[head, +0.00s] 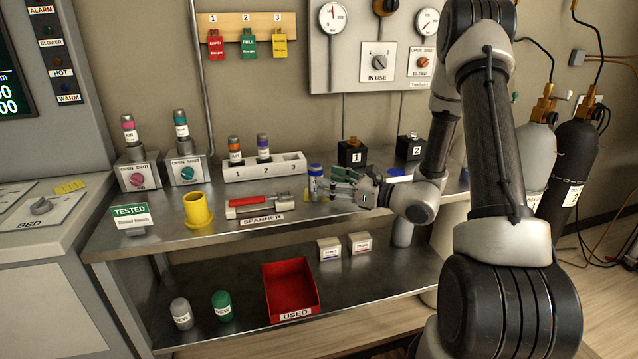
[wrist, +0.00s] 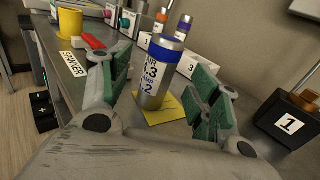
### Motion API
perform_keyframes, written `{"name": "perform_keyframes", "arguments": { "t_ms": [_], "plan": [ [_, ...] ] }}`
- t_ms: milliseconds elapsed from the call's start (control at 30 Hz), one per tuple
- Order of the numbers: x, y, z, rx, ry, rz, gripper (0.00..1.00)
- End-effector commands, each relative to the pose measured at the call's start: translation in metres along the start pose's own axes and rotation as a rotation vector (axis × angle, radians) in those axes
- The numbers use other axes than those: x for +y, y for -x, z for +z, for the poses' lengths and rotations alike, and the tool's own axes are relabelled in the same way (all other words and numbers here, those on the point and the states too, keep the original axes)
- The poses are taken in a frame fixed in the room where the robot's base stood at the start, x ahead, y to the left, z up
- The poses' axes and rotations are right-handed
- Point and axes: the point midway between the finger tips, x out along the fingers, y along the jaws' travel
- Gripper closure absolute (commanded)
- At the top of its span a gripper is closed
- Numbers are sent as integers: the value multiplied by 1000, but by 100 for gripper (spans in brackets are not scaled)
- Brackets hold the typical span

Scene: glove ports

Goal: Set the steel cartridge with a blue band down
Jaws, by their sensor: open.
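The steel cartridge with a blue band (head: 315,183) stands upright on a yellow square (head: 326,194) on the upper steel shelf. In the wrist view the cartridge (wrist: 164,68) shows its printed white label, and its base meets the yellow square (wrist: 176,109). My gripper (head: 338,183) reaches in from the right, low over the shelf. In the wrist view my gripper (wrist: 166,75) is open, with one green-padded finger on each side of the cartridge. A gap shows between the cartridge and the right finger; contact at the left finger is hard to judge.
A white numbered rack (head: 262,168) holding two cartridges stands behind left. A red tray (head: 290,287) sits below.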

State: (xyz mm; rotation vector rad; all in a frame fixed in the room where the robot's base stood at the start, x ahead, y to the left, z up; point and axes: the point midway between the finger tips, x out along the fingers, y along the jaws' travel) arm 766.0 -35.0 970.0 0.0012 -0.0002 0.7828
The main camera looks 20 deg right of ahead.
Motion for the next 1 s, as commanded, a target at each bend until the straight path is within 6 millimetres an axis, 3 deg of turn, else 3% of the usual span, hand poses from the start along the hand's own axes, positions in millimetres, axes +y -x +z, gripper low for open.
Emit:
{"name": "perform_keyframes", "arguments": {
  "t_ms": [300, 600, 900, 1000],
  "plan": [
    [-2, -46, -2, 0, 1, 4, 38],
    [-2, -52, -2, 1, 0, 3, 38],
    [-2, -51, -2, 1, 1, 3, 93],
    [-2, -51, -1, 0, 1, 3, 100]
  ]
}}
